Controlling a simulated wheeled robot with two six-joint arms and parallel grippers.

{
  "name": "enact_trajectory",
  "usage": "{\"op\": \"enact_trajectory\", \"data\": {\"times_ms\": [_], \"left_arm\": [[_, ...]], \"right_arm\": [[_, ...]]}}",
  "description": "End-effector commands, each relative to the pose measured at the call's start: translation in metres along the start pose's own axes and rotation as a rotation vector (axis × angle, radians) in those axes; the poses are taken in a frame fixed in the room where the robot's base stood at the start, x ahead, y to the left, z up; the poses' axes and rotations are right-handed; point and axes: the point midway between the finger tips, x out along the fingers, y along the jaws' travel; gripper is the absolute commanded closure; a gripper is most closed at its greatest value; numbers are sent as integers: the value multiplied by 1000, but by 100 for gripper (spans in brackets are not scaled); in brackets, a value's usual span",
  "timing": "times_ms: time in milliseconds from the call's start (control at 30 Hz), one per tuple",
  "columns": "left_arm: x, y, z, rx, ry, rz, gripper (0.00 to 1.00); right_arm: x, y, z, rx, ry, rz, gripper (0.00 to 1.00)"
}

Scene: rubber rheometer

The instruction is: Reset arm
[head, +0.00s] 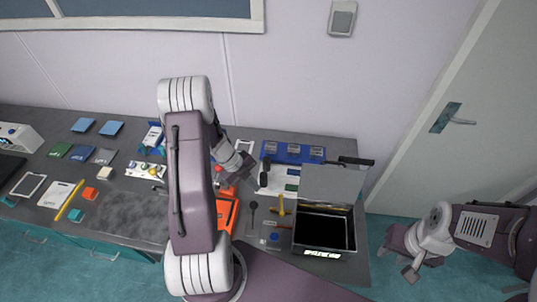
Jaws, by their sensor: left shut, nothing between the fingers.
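My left arm stands large in the middle of the head view and hides part of the bench. My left gripper (244,171) is shut and empty, above the bench just left of the black-handled tools. My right gripper (397,265) hangs at the right, beyond the bench's right end and over the floor. Its fingers look spread apart with nothing between them. A grey box-like machine with a raised lid (332,184) and a dark opening stands at the bench's right end.
The grey bench (120,207) holds cards, a yellow pencil (69,200), small blocks, an orange tray (233,215), a yellow tool (281,205) and a blue rack (291,152). A white door (436,160) is at the right. Floor between bench and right arm is clear.

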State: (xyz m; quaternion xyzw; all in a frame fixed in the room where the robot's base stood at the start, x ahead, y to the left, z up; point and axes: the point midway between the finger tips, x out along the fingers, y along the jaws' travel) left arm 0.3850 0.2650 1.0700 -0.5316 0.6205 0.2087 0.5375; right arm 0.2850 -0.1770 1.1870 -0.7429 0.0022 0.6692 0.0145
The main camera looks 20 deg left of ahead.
Motion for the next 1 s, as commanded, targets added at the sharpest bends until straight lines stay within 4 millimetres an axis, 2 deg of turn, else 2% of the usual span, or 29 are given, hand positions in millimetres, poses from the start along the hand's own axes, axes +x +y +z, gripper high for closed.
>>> {"op": "enact_trajectory", "data": {"times_ms": [167,267,400,500,567,667,800,900,1000], "left_arm": [[1,-1,0,-2,-3,-2,100],[6,-16,7,-64,-60,-49,100],[7,-61,28,-360,-271,-225,100],[0,-68,33,-669,-410,-342,100],[-2,-58,29,-869,-468,-390,100],[3,-25,7,-1216,-522,-420,100],[24,28,-47,-1639,-517,-363,100],[37,52,-82,-1837,-488,-296,100],[42,63,-103,-1940,-466,-249,100]], "right_arm": [[1,0,0,0,0,0,67],[12,0,1,0,0,0,67],[46,1,5,0,0,0,67],[70,1,7,0,0,0,67],[84,2,9,0,0,0,67],[105,2,11,0,0,0,67],[128,2,13,0,0,0,67],[136,3,14,0,0,0,67],[139,3,14,0,0,0,67]]}}
